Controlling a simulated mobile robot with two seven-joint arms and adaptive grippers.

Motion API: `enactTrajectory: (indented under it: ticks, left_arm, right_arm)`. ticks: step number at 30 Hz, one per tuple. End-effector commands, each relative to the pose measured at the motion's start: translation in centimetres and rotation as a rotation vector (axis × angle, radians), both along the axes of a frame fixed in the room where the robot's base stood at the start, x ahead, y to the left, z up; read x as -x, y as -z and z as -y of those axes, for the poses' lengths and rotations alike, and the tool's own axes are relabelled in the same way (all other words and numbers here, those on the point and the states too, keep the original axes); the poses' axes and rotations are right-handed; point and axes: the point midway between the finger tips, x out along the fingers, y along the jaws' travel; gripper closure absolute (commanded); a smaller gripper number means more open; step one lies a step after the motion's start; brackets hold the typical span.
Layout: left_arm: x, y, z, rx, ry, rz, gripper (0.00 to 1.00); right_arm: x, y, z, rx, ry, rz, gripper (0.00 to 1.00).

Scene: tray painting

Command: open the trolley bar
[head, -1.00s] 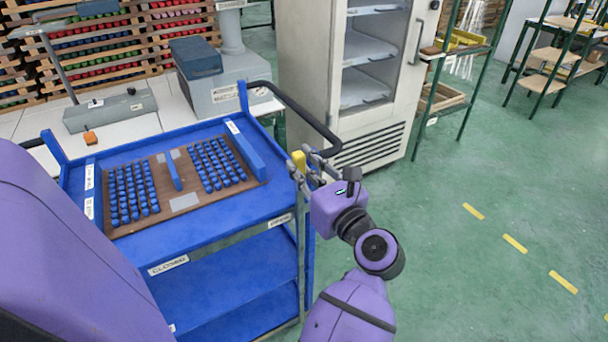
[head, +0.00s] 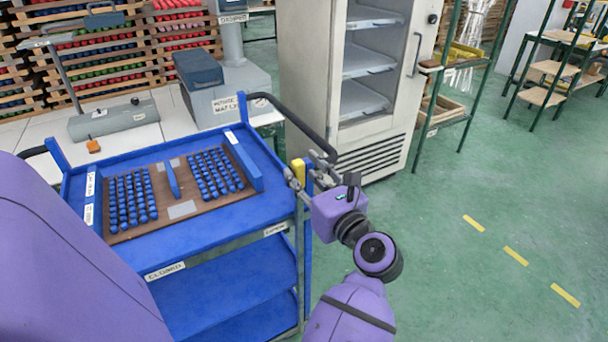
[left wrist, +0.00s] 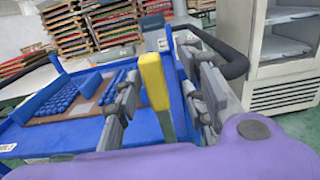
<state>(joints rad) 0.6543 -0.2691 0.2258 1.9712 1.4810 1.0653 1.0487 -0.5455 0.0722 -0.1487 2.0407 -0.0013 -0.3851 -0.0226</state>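The blue trolley (head: 200,232) stands in front of me, with a CLOSED label (head: 165,271) and an OPEN label (head: 275,229) along its front edge. The upright trolley bar has a yellow part (head: 298,172) near the trolley's front right corner; this yellow part also shows in the left wrist view (left wrist: 155,80). My left gripper (head: 308,172) is at this corner with its fingers apart. In the left wrist view, my left gripper (left wrist: 165,98) has one finger on each side of the yellow part, with a gap on the right. My right gripper is not in view.
A brown board (head: 150,222) with several blue pieces lies on the trolley top. A dark push handle (head: 300,118) curves out behind my left gripper. A white cabinet (head: 370,145) stands behind. The green floor at the right is free.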

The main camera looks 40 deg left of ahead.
Motion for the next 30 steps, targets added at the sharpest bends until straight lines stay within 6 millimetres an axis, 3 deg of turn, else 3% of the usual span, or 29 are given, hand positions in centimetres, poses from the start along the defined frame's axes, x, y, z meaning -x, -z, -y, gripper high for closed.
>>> enactTrajectory:
  ticks: [8, 21, 30]
  left_arm:
    - [0.5, 0.1, 1.0, 0.001, -0.001, -0.002, 0.62]
    - [3.8, 0.1, 9.1, 0.001, 0.002, -0.001, 0.62]
    - [4.6, 0.0, 11.1, 0.0, 0.0, 0.0, 0.62]
  right_arm:
    - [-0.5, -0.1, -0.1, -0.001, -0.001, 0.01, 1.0]
    - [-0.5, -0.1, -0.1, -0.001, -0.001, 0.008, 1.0]
    - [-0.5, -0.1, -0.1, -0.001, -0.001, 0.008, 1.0]
